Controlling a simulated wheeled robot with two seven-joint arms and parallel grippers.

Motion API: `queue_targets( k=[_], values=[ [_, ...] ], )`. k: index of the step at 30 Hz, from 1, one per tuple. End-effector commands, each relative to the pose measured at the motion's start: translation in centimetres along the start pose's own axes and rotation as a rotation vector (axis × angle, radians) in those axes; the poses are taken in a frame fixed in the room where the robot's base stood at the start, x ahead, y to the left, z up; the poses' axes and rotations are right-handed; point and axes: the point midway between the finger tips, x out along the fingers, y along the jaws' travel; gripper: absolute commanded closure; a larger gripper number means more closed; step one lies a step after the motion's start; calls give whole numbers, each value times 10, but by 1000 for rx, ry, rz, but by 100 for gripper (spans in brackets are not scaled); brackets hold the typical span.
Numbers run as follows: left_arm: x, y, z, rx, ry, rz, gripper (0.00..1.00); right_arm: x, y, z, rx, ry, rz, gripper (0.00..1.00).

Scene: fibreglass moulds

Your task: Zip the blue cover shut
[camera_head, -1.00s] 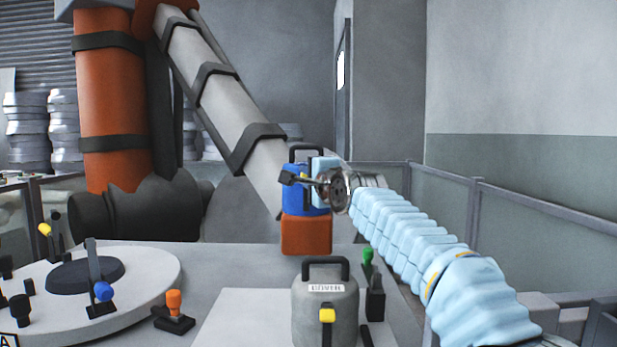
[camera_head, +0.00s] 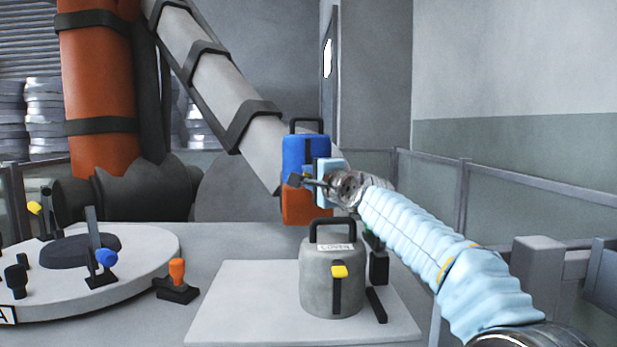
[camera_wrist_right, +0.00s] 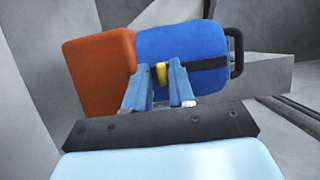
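The blue cover (camera_head: 300,150) stands upright on an orange block, with a black handle on top. In the right wrist view the blue cover (camera_wrist_right: 195,45) lies sideways, its handle at the right. A black zip strip (camera_wrist_right: 208,64) runs from the handle side to a yellow zip pull (camera_wrist_right: 162,75). My right gripper (camera_head: 301,181) is at the cover's lower front. In its wrist view the two blue fingers (camera_wrist_right: 161,82) stand close on both sides of the yellow pull and look shut on it. The strip beyond the pull is hidden by the fingers. My left gripper is not in view.
The orange block (camera_head: 300,210) is under the cover. A grey cover (camera_head: 318,280) with its own yellow pull stands on a pale board (camera_head: 240,300). A round plate (camera_head: 150,255) with levers lies at the left. A railing (camera_head: 440,185) runs along the right.

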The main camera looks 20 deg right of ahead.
Motion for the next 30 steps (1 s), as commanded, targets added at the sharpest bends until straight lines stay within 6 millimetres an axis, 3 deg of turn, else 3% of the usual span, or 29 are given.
queue_targets(
  k=[1,3,14,22,30],
  values=[
    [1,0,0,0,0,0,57,1,5,2,0,-5,12,73],
    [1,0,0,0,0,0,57,1,5,2,0,-4,11,64],
    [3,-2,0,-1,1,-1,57,-9,2,2,0,-3,3,64],
    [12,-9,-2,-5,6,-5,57,-58,4,3,2,-7,2,64],
    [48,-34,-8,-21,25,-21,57,-107,11,2,3,-7,3,64]
  ],
)
